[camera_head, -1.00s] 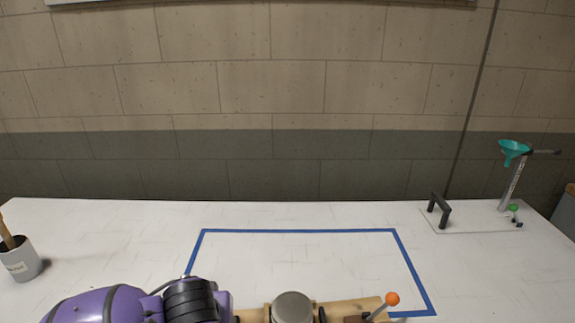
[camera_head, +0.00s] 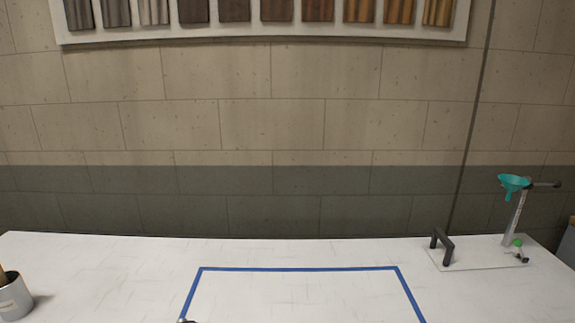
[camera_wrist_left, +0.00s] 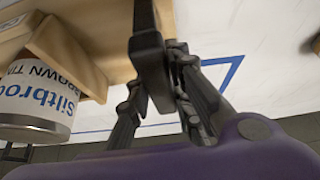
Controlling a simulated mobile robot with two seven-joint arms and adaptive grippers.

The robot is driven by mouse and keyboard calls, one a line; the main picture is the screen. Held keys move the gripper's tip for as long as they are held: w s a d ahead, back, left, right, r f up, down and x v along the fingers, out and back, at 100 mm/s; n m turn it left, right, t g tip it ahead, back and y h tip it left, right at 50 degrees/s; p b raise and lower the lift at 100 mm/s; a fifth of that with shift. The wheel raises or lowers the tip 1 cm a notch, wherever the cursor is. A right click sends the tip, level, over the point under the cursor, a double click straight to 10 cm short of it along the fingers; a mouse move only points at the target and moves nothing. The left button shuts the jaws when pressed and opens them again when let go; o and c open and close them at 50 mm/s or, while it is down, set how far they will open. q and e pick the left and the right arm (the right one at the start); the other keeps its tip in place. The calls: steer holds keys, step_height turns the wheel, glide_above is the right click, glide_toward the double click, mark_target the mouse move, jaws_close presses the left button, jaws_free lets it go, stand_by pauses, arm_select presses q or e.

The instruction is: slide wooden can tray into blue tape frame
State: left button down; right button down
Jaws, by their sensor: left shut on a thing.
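The blue tape frame (camera_head: 300,269) lies on the white table in the head view, its front side cut off by the bottom edge. A bit of it shows in the left wrist view (camera_wrist_left: 232,72). The wooden can tray (camera_wrist_left: 95,28) is at the upper left of the left wrist view, bearing a silver can (camera_wrist_left: 38,100) with a white label. My left gripper (camera_wrist_left: 158,75) is shut on the tray's dark handle (camera_wrist_left: 150,50). My right gripper is not in view.
A grey cup (camera_head: 14,297) stands at the table's left edge. The table inside the visible part of the frame is clear. A sample board (camera_head: 265,31) hangs on the wall.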

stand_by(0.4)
arm_select(q)
steer(key=shift+d+r, duration=0.1)
steer(key=shift+r, duration=0.05)
steer(key=shift+m+h, duration=0.3)
steer(key=shift+m, duration=0.3)
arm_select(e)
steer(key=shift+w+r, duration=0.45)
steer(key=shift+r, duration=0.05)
arm_select(q)
steer(key=shift+w, duration=4.05)
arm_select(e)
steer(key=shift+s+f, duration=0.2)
